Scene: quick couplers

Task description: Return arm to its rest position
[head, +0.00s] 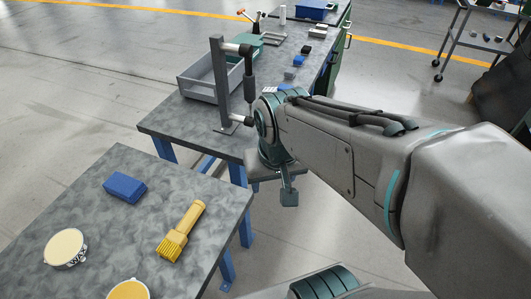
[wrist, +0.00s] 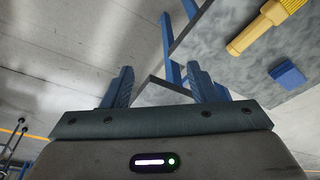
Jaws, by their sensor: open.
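My gripper (wrist: 161,82) shows in the wrist view with its two blue ridged fingers spread apart and nothing between them. Beyond the fingers are the floor and a table's edge and blue legs. In the head view my arm reaches in from the right, and its wrist hangs by the front corner of the far workbench (head: 165,128). Most of the gripper is hidden there behind the arm. A grey upright stand (head: 220,85) with side pegs and a dark vertical cylinder (head: 249,82) stands on that bench, close to the arm's elbow-like joint.
The near table (head: 100,220) holds a blue block (head: 125,187), a yellow brush (head: 182,232) and two round yellow-topped things (head: 65,248). A grey bin (head: 197,88) sits on the far workbench. A cart (head: 480,40) stands far right. Open floor lies left.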

